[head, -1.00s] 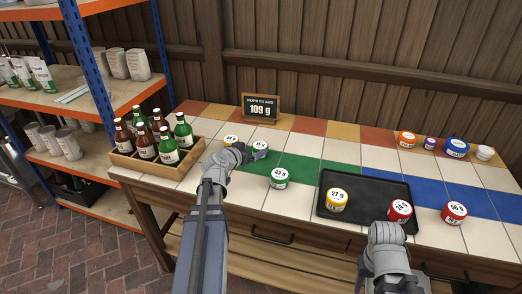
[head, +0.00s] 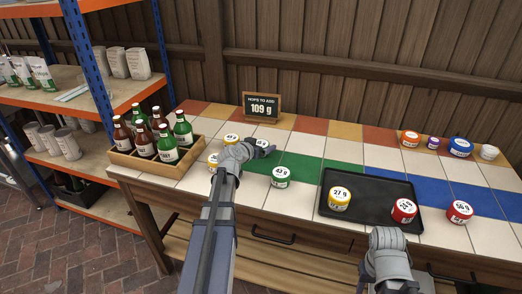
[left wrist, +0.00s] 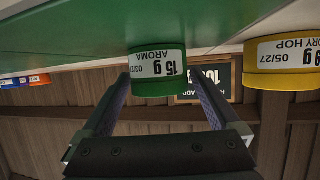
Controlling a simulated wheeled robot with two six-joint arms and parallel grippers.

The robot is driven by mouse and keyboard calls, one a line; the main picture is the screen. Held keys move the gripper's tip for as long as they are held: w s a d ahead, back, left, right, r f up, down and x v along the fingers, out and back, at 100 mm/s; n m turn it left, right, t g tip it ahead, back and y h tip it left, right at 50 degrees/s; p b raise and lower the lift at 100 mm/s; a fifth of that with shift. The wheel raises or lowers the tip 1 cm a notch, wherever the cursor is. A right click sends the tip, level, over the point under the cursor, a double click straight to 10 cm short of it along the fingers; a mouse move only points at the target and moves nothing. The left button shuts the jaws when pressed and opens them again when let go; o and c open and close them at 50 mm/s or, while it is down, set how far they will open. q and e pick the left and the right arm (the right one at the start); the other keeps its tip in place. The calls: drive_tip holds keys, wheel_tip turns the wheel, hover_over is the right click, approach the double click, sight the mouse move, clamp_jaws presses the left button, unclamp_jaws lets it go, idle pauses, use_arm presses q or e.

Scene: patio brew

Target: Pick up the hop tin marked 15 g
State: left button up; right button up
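The green hop tin marked 15 g, labelled AROMA, shows upside down in the left wrist view (left wrist: 157,84), standing on the green tiles. My left gripper (left wrist: 158,78) is open, with its two fingertips at either side of the tin. Whether they touch it is unclear. In the head view the left gripper (head: 259,148) is over the tiles and mostly hides this tin. My right gripper (head: 388,238) is low at the front, before the black tray; its fingers are not clear.
A green 43 g tin (head: 281,177) stands just right of the left gripper. Yellow tins (head: 231,140) (head: 213,160) are close on its left. The black tray (head: 363,215) holds a yellow 27 g tin (head: 339,198) and a red tin (head: 403,210). A bottle crate (head: 123,159) stands left, a sign (head: 262,108) behind.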

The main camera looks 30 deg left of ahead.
sight(261, 143)
use_arm(q)
drive_tip(key=c, duration=1.1)
drive_tip(key=shift+r, duration=0.1)
wheel_tip(261, 143, up, 10)
drive_tip(key=p, duration=1)
